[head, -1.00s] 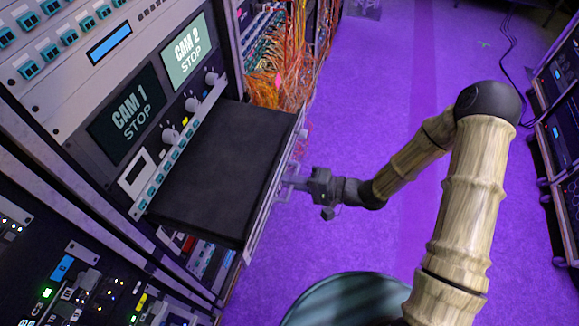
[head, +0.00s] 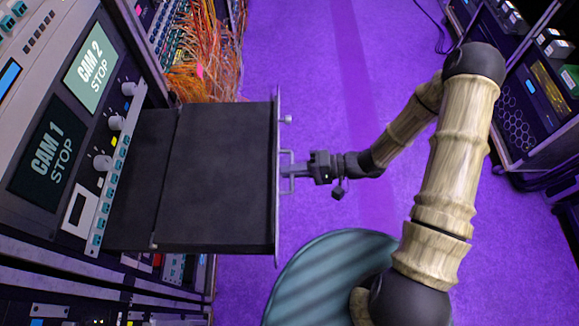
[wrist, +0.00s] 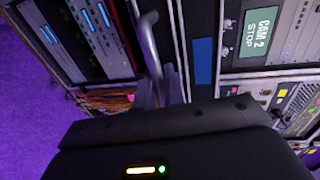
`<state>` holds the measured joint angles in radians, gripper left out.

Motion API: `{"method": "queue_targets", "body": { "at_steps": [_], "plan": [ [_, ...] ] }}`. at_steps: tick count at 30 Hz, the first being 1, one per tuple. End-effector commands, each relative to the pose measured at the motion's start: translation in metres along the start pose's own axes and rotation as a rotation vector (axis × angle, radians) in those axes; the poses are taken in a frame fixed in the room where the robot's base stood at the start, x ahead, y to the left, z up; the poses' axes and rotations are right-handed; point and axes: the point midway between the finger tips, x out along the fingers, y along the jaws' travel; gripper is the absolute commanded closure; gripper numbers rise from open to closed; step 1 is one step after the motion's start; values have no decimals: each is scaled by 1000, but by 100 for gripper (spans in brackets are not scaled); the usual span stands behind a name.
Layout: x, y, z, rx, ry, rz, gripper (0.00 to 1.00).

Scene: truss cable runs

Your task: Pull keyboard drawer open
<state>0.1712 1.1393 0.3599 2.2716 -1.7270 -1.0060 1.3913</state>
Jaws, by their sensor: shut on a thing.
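The keyboard drawer (head: 218,178) is a flat black tray sticking out to the right from the rack in the head view. Its front panel (head: 277,215) stands edge-on at its right end, with a metal bar handle (head: 287,156). My gripper (head: 293,171) is shut on the handle from the right. In the wrist view the fingers (wrist: 158,92) close around the grey handle (wrist: 149,42). The drawer's inside is not visible in the wrist view.
The rack with the CAM 1 (head: 47,152) and CAM 2 (head: 90,63) screens stands at left. Orange cables (head: 205,75) hang behind the drawer. More equipment racks (head: 515,100) stand at right. Purple floor (head: 330,80) between the racks is clear.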

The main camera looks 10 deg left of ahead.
Motion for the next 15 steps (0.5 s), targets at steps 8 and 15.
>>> {"method": "queue_targets", "body": {
  "at_steps": [8,15],
  "plan": [
    [-1,1,-1,-1,3,2,87],
    [0,0,-1,-1,3,1,85]
  ]
}}
